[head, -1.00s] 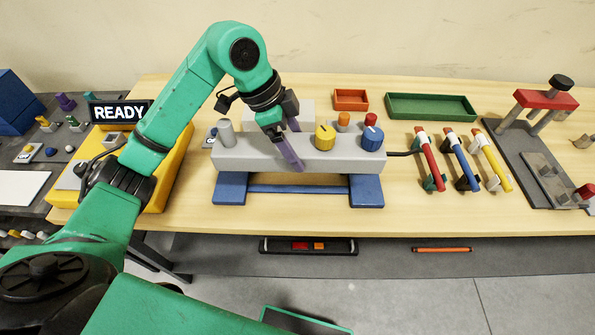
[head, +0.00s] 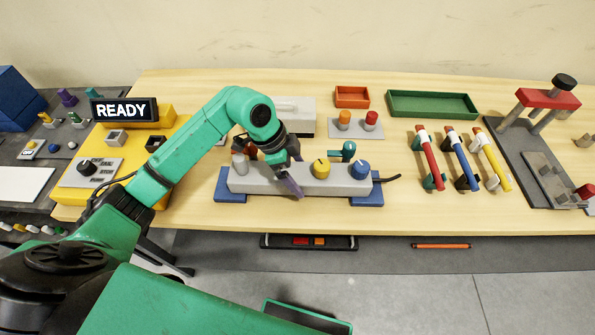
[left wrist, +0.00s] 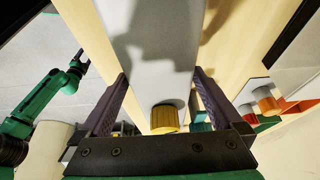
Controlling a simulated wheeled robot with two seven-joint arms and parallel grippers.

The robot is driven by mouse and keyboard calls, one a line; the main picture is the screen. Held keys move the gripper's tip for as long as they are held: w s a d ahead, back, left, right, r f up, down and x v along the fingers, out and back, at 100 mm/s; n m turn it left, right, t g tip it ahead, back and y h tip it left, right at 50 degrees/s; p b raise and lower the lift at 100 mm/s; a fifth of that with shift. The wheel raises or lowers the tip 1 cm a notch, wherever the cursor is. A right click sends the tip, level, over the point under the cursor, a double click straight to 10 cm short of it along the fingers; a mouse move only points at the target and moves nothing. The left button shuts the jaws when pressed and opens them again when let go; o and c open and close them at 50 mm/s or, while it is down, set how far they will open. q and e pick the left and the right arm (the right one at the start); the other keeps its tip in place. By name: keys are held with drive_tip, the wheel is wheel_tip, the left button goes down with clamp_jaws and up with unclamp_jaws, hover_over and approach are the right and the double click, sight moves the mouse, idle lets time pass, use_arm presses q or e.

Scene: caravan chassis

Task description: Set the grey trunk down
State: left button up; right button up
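The grey trunk (head: 255,180) is a long bar with a yellow knob (head: 321,168) and a blue knob (head: 359,170) on top. It lies level over the blue supports (head: 367,193), hiding most of them. I cannot tell whether it rests fully on them. My left gripper (head: 292,180) reaches down over its middle. In the left wrist view, the purple fingers (left wrist: 160,95) straddle the trunk (left wrist: 155,45), tips against both its sides. My right arm shows at the left of that view; its gripper (left wrist: 79,62) is too small to read.
A teal lever (head: 347,151) and a plate with orange and red knobs (head: 357,127) stand behind the trunk. A black cable leaves its right end. Red, blue and yellow handles (head: 461,160) stand to the right. The yellow READY console (head: 165,190) is at left.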

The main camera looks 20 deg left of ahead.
use_arm(q)
drive_tip(key=shift+r, duration=0.15)
drive_tip(key=b+v, duration=0.1)
drive_tip(key=v, duration=1.1)
drive_tip(key=shift+b, duration=0.4)
drive_tip(key=shift+s+a, duration=0.1)
